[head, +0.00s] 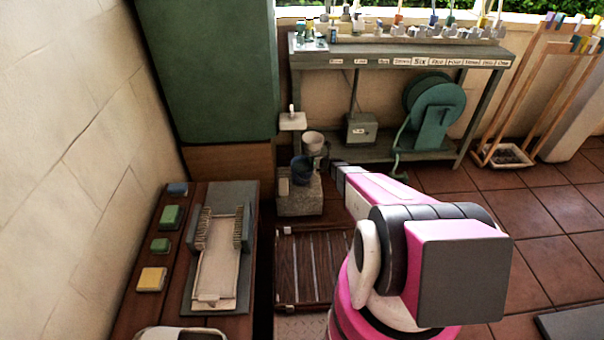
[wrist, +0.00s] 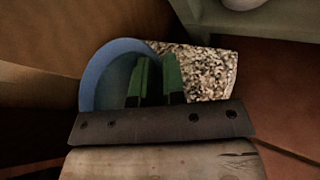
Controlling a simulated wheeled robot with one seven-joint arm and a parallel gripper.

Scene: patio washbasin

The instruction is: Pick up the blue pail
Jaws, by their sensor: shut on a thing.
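The blue pail (head: 301,169) is at the speckled stone block (head: 300,200), in front of the green cabinet's right edge. In the wrist view the pail (wrist: 97,78) shows as a round blue rim and wall at the left, with the speckled stone (wrist: 210,75) to its right. My gripper (wrist: 155,75) has its two green fingers close together at the pail's right side, shut on it. In the head view my gripper (head: 326,165) is small and dark beside the pail. I cannot tell whether the pail rests on the stone or is just above it.
A pale pail (head: 313,141) is just behind the blue one. A slatted wooden mat (head: 310,262) lies in front of the block. A bench (head: 430,60) with a green hose reel (head: 436,108) stands behind.

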